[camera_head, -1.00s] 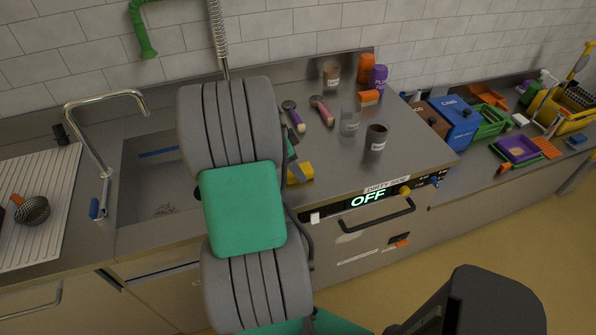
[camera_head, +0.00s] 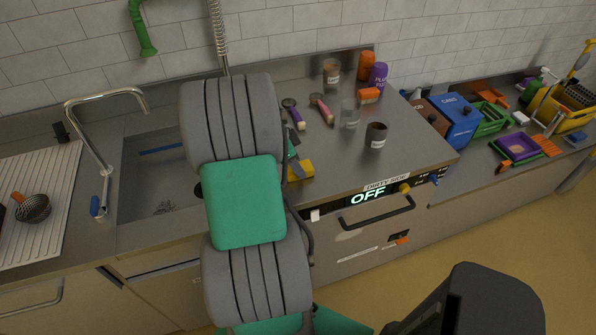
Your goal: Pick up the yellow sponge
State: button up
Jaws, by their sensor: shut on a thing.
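The yellow sponge (camera_head: 302,170) lies at the front left of the steel counter (camera_head: 334,158), close to the sink's right side. My gripper (camera_head: 293,160) is at the sponge, shut on it. Only a small part of the gripper shows, because my arm hides most of it. The left part of the sponge is also hidden. I cannot tell whether the sponge is touching the counter or just above it.
Several cups, such as the dark one (camera_head: 376,135), stand to the right. The sink (camera_head: 150,180) is at the left. The counter's front middle is clear.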

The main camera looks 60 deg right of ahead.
jog(key=shift+c, duration=0.7)
jog(key=shift+r+b, duration=0.35)
jog(key=shift+r, duration=0.2)
jog(key=w+a+r+b, duration=0.2)
jog(key=w+a+r, duration=0.2)
jog(key=a+r, duration=0.8)
jog(key=shift+a, duration=0.7)
jog(key=o, duration=0.8)
jog(key=shift+c, duration=0.2)
grip_shut()
